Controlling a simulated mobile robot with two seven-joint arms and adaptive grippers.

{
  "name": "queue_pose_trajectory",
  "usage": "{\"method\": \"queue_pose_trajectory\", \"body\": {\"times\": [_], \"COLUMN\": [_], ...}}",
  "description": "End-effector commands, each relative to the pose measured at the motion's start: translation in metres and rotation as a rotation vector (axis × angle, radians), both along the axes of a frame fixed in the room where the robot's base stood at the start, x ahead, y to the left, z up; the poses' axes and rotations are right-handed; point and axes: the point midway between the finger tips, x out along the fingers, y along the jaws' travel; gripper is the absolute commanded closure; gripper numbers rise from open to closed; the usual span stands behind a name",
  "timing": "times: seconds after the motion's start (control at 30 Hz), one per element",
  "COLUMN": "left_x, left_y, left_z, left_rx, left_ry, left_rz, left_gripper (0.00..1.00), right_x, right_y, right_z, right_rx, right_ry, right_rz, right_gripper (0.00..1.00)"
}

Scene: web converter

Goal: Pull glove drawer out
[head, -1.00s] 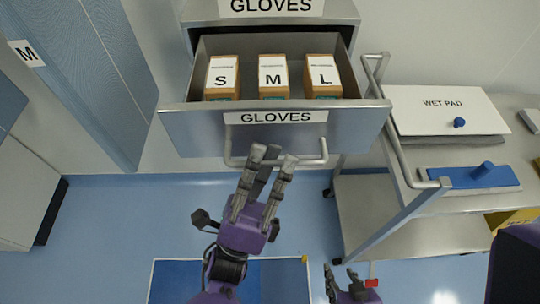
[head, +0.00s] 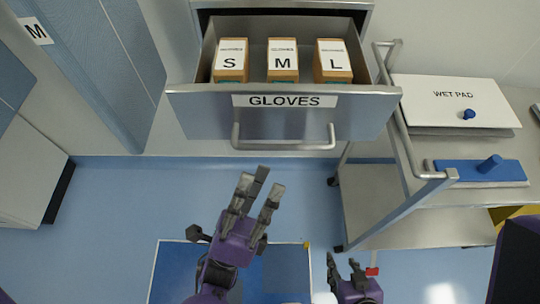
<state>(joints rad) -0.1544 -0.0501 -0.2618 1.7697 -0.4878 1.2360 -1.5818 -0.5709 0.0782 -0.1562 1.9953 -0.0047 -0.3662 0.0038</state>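The glove drawer (head: 205,120) stands pulled out of its cabinet, with its front panel toward me and a "GLOVES" label (head: 284,101) on it. Inside are three brown glove boxes: S (head: 230,62), M (head: 282,62) and L (head: 332,62). A metal bar handle (head: 285,146) runs along the lower front. My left gripper (head: 257,190) is open, below the handle in the picture and apart from it, with nothing between its fingers. My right gripper (head: 344,269) is low in the view, fingers spread and empty.
A blue cabinet (head: 95,70) is at left. A blue mat (head: 180,265) lies on the floor below.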

Motion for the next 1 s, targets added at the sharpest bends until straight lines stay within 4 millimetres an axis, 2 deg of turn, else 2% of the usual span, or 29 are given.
{"method": "queue_pose_trajectory", "body": {"times": [0.1,0.3,1.0], "left_x": [-0.010,-0.019,-0.018], "left_y": [0.009,0.016,0.017], "left_z": [-0.017,-0.029,-0.032], "left_rx": [0.001,0.001,-0.017], "left_ry": [0.004,0.000,0.026], "left_rz": [0.001,-0.001,-0.027], "left_gripper": [0.73,0.73,0.73], "right_x": [0.000,0.000,0.000], "right_y": [0.000,0.000,0.000], "right_z": [0.000,0.000,0.001], "right_rx": [0.000,0.000,0.000], "right_ry": [0.000,-0.001,-0.002], "right_rz": [0.000,0.000,-0.001], "right_gripper": [0.60,0.60,0.60]}}
